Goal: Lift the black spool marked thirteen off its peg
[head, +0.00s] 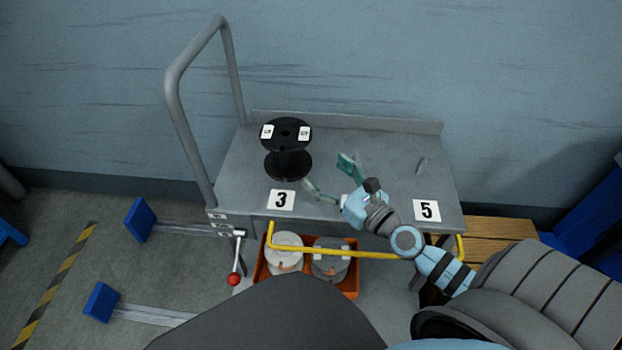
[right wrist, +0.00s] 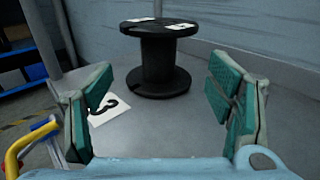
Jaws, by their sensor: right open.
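A black spool (head: 287,150) stands upright on the grey cart top (head: 375,150), at the back left behind a card marked 3 (head: 281,200). White labels sit on its upper flange, too small to read. In the right wrist view the spool (right wrist: 158,62) stands ahead between the fingers, apart from them. My right gripper (head: 328,174) is open and empty, to the right of the spool and in front of it; its green-padded fingers also show in the right wrist view (right wrist: 160,100). Any peg inside the spool is hidden. My left gripper is not in view.
A thin grey peg (head: 421,165) stands bare at the right behind a card marked 5 (head: 427,210). A tall handle rail (head: 175,100) rises at the cart's left. A yellow bar (head: 330,253) and an orange bin (head: 262,272) with grey discs are in front, lower down.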

